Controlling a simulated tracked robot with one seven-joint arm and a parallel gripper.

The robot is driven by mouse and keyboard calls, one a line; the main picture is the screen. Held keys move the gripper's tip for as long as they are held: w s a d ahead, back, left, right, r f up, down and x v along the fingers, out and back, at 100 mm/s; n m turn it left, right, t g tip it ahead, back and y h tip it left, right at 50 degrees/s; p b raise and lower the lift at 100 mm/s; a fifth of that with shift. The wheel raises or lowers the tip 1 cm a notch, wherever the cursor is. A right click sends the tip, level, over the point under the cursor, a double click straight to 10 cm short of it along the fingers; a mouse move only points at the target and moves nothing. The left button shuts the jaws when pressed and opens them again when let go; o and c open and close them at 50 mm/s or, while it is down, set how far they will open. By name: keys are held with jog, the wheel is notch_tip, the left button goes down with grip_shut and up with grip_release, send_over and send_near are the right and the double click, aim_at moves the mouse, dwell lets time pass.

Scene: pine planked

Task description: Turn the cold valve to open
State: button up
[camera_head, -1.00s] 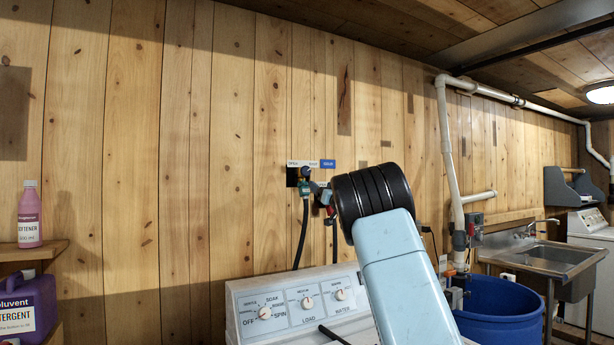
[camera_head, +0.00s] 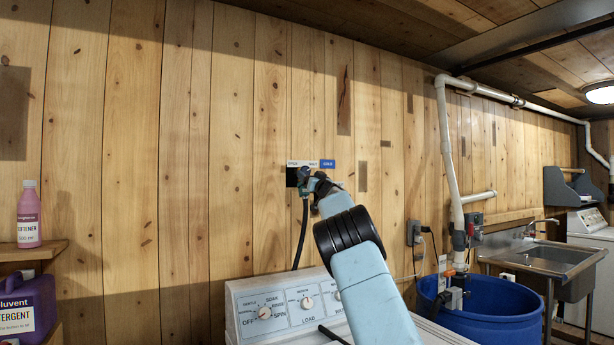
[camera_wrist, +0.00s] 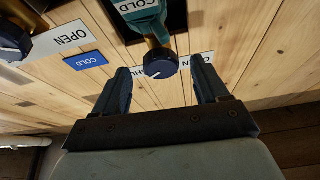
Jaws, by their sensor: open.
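The cold valve is a dark blue round knob with a white pointer line (camera_wrist: 160,63), on a brass stem beside a teal fitting marked COLD (camera_wrist: 142,12) in the wrist view. My gripper (camera_wrist: 161,76) is open, with one finger on each side of the knob; I cannot tell whether either touches it. In the head view my gripper (camera_head: 314,183) is at the wall valves, hiding part of them. A white OPEN label (camera_wrist: 65,40) and a blue COLD label (camera_wrist: 86,60) are left of the knob in the wrist view. Another white label is partly hidden behind it.
A second dark knob (camera_wrist: 12,38) is at the wrist view's left edge. A black hose (camera_head: 301,235) hangs below the valves, behind the washer panel (camera_head: 285,305). A blue barrel (camera_head: 490,310) and white pipes (camera_head: 447,150) stand to the right. Detergent bottles (camera_head: 29,215) are far left.

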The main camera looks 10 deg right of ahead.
aim_at(305, 171)
jog(key=shift+x, duration=1.45)
jog(key=c, duration=1.1)
